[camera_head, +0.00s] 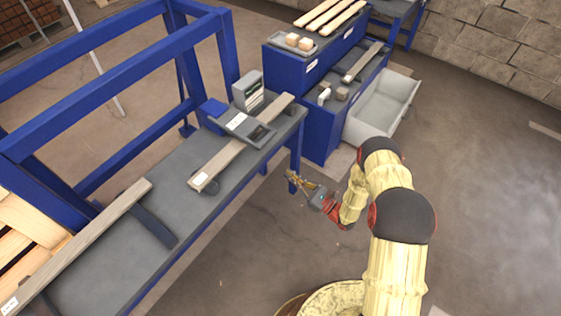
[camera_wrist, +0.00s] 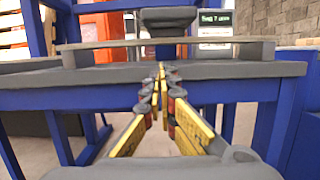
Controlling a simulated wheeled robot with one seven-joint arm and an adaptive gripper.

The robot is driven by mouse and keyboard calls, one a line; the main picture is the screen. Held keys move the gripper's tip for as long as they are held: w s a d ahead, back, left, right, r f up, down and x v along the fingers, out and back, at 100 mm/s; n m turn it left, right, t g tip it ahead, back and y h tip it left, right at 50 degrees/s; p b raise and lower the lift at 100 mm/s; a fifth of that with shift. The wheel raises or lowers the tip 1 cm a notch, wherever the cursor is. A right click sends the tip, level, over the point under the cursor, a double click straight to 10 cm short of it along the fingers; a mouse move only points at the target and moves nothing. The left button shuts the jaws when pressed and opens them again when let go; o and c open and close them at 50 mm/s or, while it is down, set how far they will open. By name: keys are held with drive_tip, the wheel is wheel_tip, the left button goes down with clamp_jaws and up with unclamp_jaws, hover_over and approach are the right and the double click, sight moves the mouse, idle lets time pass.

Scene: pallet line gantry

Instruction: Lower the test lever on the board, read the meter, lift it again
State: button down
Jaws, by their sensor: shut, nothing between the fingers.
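A long wooden board (camera_head: 222,163) lies on the grey-topped workbench, with a white label at its near end; its edge spans the wrist view (camera_wrist: 100,44). A grey flat arm or plate (camera_head: 245,128) with a dark end reaches over the board; it appears to be the test lever, raised in the wrist view (camera_wrist: 168,17). Behind stands a pale meter box (camera_head: 247,91) with a dark display; its green text in the wrist view (camera_wrist: 215,18) is too small to read surely. My gripper (camera_head: 291,177) is shut and empty, in front of the bench edge, apart from the board and lever.
A blue block (camera_head: 212,113) stands beside the meter. A blue frame (camera_head: 110,80) rises behind the bench (camera_head: 180,215). Blue cabinets (camera_head: 320,130) with an open grey drawer (camera_head: 385,107) stand at the right. The floor at the lower right is clear.

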drive_tip(key=w+a+r+b, duration=0.1)
drive_tip(key=w+a+r, duration=0.4)
drive_tip(key=a+r, duration=0.1)
drive_tip(key=shift+x, duration=0.95)
drive_tip(key=shift+s, duration=0.15)
drive_tip(key=shift+r+p, duration=0.8)
drive_tip(key=shift+r, duration=0.15)
drive_tip(key=shift+d+r+h, duration=0.1)
drive_tip(key=shift+h, duration=0.2)
